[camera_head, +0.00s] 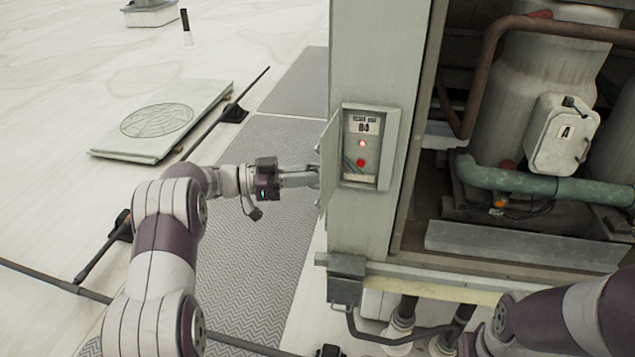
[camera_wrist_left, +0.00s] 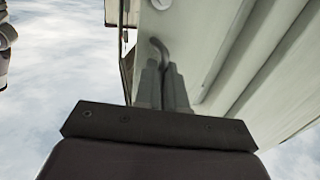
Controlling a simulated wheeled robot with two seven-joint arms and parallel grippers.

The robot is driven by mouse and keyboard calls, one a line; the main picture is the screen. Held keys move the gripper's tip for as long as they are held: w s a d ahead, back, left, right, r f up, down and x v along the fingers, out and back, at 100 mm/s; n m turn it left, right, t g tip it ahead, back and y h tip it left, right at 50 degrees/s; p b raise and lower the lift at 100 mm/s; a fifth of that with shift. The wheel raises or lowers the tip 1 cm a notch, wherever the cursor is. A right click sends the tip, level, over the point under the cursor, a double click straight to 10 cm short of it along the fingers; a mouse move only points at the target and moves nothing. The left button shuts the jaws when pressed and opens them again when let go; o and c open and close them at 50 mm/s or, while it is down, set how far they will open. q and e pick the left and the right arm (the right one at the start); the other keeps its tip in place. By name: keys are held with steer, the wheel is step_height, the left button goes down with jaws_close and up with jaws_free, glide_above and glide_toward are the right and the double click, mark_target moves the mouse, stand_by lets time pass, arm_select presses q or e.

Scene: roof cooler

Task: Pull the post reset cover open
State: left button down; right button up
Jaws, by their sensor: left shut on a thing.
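The post reset cover (camera_head: 329,160) is a thin pale panel hinged at the left side of a small recessed box (camera_head: 388,148) on the grey-green post (camera_head: 372,60). It stands swung open to the left, edge-on to the head view. Inside the box are a label reading B4, a lit red light (camera_head: 362,143) and a red button (camera_head: 360,162). My left gripper (camera_head: 314,178) reaches the cover from the left and is shut at it. In the left wrist view, its fingers (camera_wrist_left: 164,85) are close together around a dark curved handle (camera_wrist_left: 160,47). My right gripper is out of view.
An open machine bay right of the post holds pipes, tanks and a white box marked A (camera_head: 563,134). A grey walkway mat (camera_head: 255,220) runs left of the post. A flat slab with a round grille (camera_head: 157,120) and a dark rod lie on the pale roof.

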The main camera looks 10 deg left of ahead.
arm_select(q)
steer(key=shift+w+a+r, duration=0.25)
steer(key=shift+w+a, duration=0.1)
steer(key=shift+a, duration=0.25)
steer(key=shift+w+a+r, duration=0.2)
steer(key=shift+w+a, duration=0.15)
steer(key=shift+a, duration=0.2)
steer(key=shift+r, duration=0.1)
steer(key=c, duration=1.5)
jaws_free()
steer(key=shift+o, duration=1.4)
steer(key=shift+w, duration=0.15)
steer(key=b+v, duration=0.5)
steer(key=v, duration=0.7)
steer(key=shift+a+f, duration=0.4)
steer(key=shift+w, duration=0.15)
